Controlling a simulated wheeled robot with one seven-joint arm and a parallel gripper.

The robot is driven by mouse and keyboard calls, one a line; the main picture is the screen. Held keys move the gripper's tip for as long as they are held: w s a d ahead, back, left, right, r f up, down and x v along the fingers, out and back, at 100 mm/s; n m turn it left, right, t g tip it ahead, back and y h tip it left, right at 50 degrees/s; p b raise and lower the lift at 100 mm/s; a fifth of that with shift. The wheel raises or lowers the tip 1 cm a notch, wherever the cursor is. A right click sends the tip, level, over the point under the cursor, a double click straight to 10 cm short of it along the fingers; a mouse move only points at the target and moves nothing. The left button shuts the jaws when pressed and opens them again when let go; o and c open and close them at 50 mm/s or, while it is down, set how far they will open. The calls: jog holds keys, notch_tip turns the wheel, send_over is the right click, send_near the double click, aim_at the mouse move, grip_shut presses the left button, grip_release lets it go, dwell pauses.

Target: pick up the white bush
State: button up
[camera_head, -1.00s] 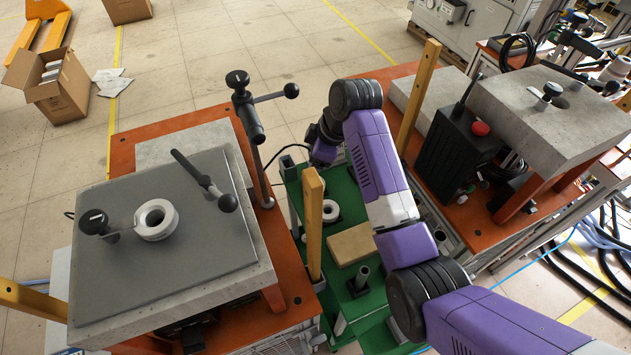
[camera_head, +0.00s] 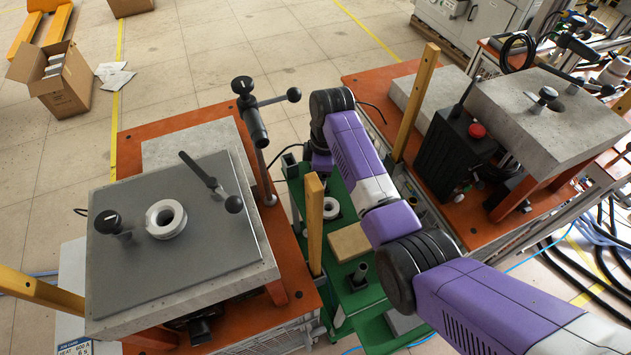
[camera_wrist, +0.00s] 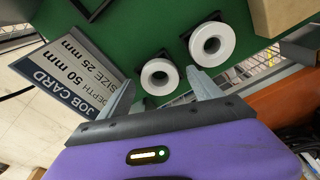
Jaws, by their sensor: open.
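Two white ring-shaped bushes lie on the green surface in the wrist view: a nearer white bush (camera_wrist: 159,76) and a second white bush (camera_wrist: 211,43) to its right, beside dark brackets. My gripper (camera_wrist: 161,81) is open, and the nearer bush appears between its fingertips; I cannot tell how far beyond them it is. In the head view, one white bush (camera_head: 331,209) shows on the green cart (camera_head: 342,197), and another white ring (camera_head: 166,218) sits on the grey plate at left. My gripper is hidden behind my arm there.
A job card (camera_wrist: 84,73) stands at the left in the wrist view. A wooden post (camera_head: 314,222), a tan block (camera_head: 349,242) and a short dark tube (camera_head: 359,275) are close to my arm. A lever stand (camera_head: 250,120) rises left of the cart.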

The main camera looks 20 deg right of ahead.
jog(key=shift+f, duration=0.35)
jog(key=shift+c, duration=0.4)
grip_shut()
notch_tip(320, 180, up, 18)
jog(key=p, duration=0.6)
jog(key=shift+f+p, duration=0.15)
jog(key=shift+p, duration=0.15)
